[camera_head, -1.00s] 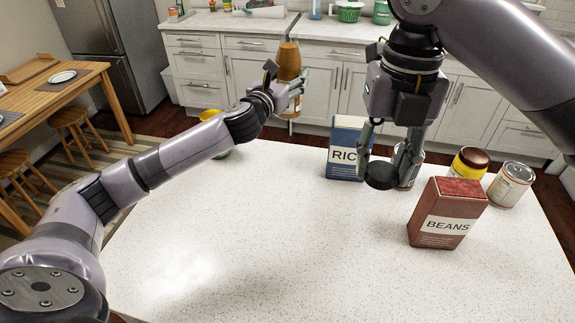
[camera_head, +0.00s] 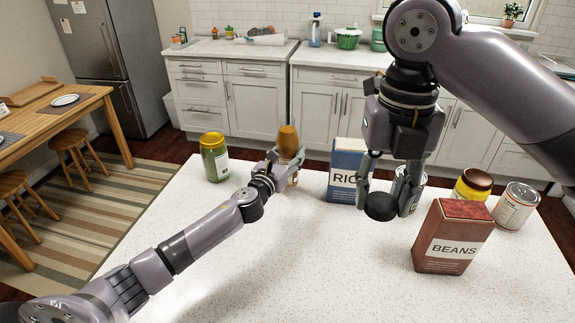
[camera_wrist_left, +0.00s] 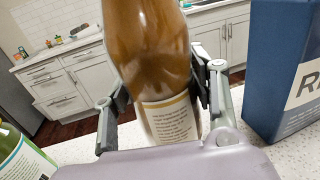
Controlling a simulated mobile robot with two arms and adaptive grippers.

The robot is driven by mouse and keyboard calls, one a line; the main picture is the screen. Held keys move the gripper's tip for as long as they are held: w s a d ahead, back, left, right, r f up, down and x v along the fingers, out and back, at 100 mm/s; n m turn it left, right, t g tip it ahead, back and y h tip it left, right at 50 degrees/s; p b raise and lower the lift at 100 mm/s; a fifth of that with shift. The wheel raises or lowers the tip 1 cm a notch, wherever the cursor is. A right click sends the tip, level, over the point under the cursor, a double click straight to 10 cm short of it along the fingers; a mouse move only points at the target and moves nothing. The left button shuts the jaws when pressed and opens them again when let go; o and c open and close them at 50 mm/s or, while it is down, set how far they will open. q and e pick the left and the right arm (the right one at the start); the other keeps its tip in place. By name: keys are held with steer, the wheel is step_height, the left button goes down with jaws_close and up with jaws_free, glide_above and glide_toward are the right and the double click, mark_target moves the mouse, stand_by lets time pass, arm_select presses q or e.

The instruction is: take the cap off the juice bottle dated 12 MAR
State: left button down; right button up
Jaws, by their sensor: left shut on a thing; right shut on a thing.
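The juice bottle (camera_head: 288,139), amber-brown with a pale label, is upright near the far edge of the white table. My left gripper (camera_head: 284,160) is shut around it. In the left wrist view the bottle (camera_wrist_left: 150,50) stands between the fingers; its top is out of frame. The label's print is too small to read, so I see no date. No dark cap shows on its top in the head view. My right gripper (camera_head: 385,190) is shut on a dark round cap (camera_head: 380,207), apart from the bottle and above the table. Whether the bottle's base touches the table is unclear.
A blue rice box (camera_head: 344,160) stands right of the bottle, a green jar with a yellow lid (camera_head: 215,160) left. A can (camera_head: 417,180) is partly behind my right gripper. A beans box (camera_head: 452,240), yellow jar (camera_head: 470,188) and another can (camera_head: 514,208) stand right. The front middle is clear.

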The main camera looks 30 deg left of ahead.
arm_select(q)
steer(key=shift+f+b, duration=0.35)
steer(key=shift+f, duration=1.1)
steer(key=shift+f, duration=0.1)
steer(key=c, duration=1.1)
jaws_free()
steer(key=shift+f, duration=0.1)
steer(key=o, duration=0.5)
steer(key=shift+c, duration=0.2)
